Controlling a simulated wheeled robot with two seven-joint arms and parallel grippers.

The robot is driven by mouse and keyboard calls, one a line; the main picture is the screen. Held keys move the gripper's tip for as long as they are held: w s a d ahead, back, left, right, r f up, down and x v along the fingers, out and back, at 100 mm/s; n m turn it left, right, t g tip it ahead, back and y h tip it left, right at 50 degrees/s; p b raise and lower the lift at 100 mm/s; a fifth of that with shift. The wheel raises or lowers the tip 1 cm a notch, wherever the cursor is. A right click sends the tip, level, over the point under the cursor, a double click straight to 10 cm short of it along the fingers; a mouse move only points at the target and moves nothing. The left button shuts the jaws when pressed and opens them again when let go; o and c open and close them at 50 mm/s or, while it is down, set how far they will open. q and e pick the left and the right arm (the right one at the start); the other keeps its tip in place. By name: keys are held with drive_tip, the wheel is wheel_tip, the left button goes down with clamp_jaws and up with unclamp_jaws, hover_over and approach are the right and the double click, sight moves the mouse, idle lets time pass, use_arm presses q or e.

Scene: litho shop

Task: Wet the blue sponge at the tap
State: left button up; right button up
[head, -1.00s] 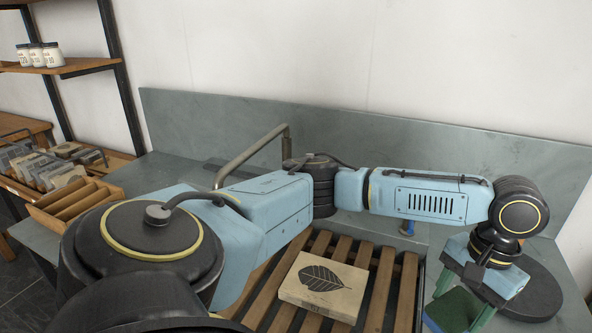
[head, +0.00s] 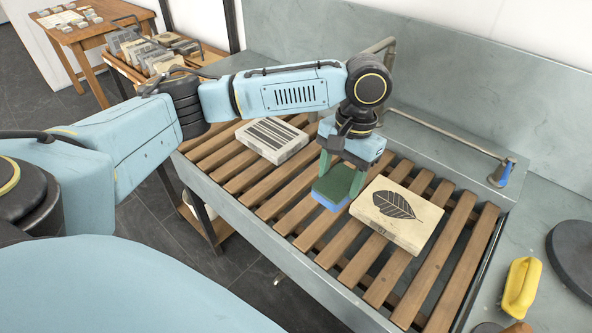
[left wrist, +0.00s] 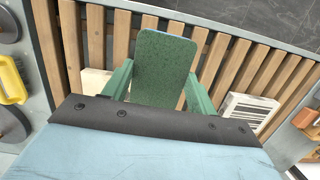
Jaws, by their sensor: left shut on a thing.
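The blue sponge (head: 330,200) has a green top face and hangs between the green fingers of my left gripper (head: 342,178). The gripper is shut on it, above the slatted rack, between two printed stones. In the left wrist view the sponge's green face (left wrist: 163,68) fills the space between the fingers, with a thin blue edge showing. The tap appears to be the grey pipe (head: 440,132) along the back of the sink, with a blue end (head: 502,174) at the right. No water shows. My right gripper is not in view.
A leaf-printed stone (head: 398,212) lies right of the sponge and a striped stone (head: 271,140) lies left, both on the wooden slats (head: 312,228). A yellow-handled tool (head: 521,287) and a dark round disc (head: 577,250) lie on the right counter.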

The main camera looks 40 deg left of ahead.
sight(322, 203)
use_arm(q)
drive_tip(key=f+m+y+p, duration=0.1)
drive_tip(key=m+p, duration=0.1)
drive_tip(key=m, duration=0.2)
drive_tip(key=a+f+m+y+p, duration=0.1)
drive_tip(key=f+m+p, duration=0.1)
drive_tip(key=m+p, duration=0.1)
drive_tip(key=f+m+y+p, duration=0.1)
drive_tip(key=m+y+p, duration=0.1)
drive_tip(key=m, duration=0.3)
drive_tip(key=shift+s+a+f+p, duration=0.3)
drive_tip(key=shift+s+p, duration=0.05)
drive_tip(key=shift+p, duration=0.1)
drive_tip(key=s+m+t+p, duration=0.1)
drive_tip(key=m+t+p, duration=0.1)
drive_tip(key=m, duration=0.2)
drive_tip(key=s+m+t+y+p, duration=0.1)
drive_tip(key=m+t+p, duration=0.1)
drive_tip(key=m, duration=0.2)
drive_tip(key=s+f+m+t+p, duration=0.1)
drive_tip(key=m+t+p, duration=0.1)
drive_tip(key=m, duration=0.1)
drive_tip(key=shift+s+m, duration=0.25)
drive_tip(key=shift+m, duration=0.15)
drive_tip(key=w+a+f+m+t+b, duration=0.1)
drive_tip(key=w+a+f+m+b, duration=0.1)
drive_tip(key=w+a+b, duration=0.5)
drive_tip(key=shift+w+a+f+m+t, duration=0.3)
drive_tip(key=shift+w+a, duration=0.35)
drive_tip(key=shift+w, duration=0.85)
